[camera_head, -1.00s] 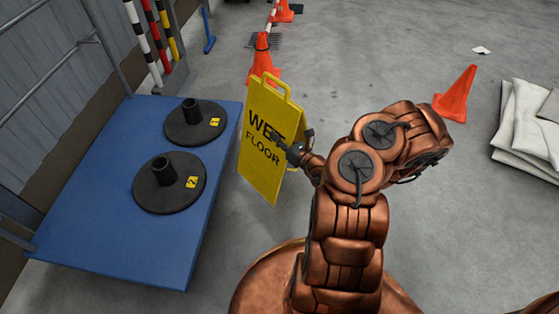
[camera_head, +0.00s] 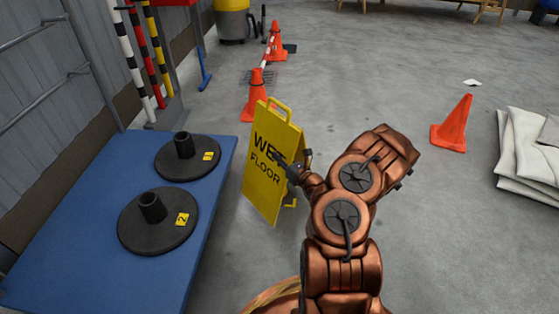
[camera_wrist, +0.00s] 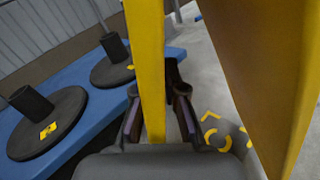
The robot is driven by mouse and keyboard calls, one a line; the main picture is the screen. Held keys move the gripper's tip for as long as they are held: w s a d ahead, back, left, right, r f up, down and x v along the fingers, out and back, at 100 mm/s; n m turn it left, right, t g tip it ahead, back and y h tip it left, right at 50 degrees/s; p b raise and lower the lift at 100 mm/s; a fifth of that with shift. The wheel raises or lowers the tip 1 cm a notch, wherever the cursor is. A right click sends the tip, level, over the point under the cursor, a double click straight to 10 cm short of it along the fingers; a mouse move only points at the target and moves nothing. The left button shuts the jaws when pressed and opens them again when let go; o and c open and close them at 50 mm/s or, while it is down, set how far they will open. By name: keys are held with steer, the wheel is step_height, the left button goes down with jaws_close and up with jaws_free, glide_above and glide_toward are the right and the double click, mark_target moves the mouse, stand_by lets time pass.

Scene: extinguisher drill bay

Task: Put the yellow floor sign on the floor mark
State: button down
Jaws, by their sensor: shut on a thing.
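The yellow floor sign (camera_head: 262,183), lettered WET FLOOR, stands upright right of the blue platform, its panels spread apart. My gripper (camera_head: 283,164) is at the right edge of its front panel. In the wrist view the fingers (camera_wrist: 157,88) lie on both sides of that yellow panel (camera_wrist: 148,50), shut on it. The second panel (camera_wrist: 262,65) rises at the right. Yellow marks on the grey floor (camera_wrist: 217,131) show between the panels, perhaps part of the floor mark; the rest is hidden. I cannot tell whether the sign touches the floor.
The blue platform (camera_head: 75,228) at left carries two black round bases (camera_head: 188,157) with numbered tags. Orange cones (camera_head: 255,97) stand behind the sign, and another cone (camera_head: 452,124) is at right. Folded white sheets (camera_head: 528,160) lie far right. Floor between is clear.

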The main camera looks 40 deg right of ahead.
mark_target(267, 162)
steer(key=w+d, duration=0.1)
steer(key=w, duration=0.1)
steer(key=w+d+b, duration=0.1)
steer(key=shift+w+d+f, duration=0.15)
steer(key=shift+w+d, duration=0.15)
steer(key=shift+w, duration=0.05)
steer(key=shift+w+d+f+b, duration=0.1)
steer(key=shift+w+f+b, duration=0.1)
steer(key=shift+f+b, duration=0.6)
steer(key=shift+w+d+f+b, duration=0.15)
steer(key=shift+f+b, duration=0.4)
steer(key=shift+f, duration=0.6)
steer(key=c, duration=1.2)
jaws_free()
steer(key=shift+c, duration=0.2)
steer(key=shift+r, duration=0.1)
